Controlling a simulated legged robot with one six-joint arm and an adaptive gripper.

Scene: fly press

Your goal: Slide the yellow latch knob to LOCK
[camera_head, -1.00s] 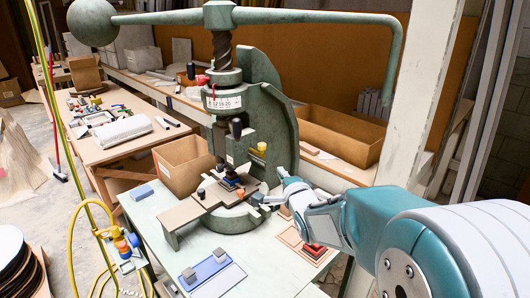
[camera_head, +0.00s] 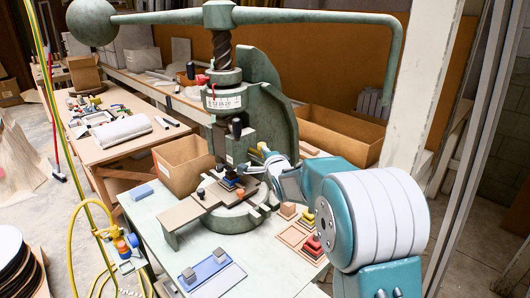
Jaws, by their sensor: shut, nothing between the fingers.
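The yellow latch knob (camera_head: 263,146) sits on the green fly press (camera_head: 266,95), at the right of its lower column. It is small here and partly crowded by my gripper. My gripper (camera_head: 257,158) is shut and empty, with its tips close to the knob, just below and beside it. I cannot tell whether they touch. The latch's markings are too small to read.
The press base stands on a pale table (camera_head: 205,238). A blue tray (camera_head: 213,273) with grey blocks lies in front. Red and yellow stacked pieces (camera_head: 312,245) stand on the right. A cardboard box (camera_head: 183,165) is behind left. A pale post (camera_head: 425,85) rises right.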

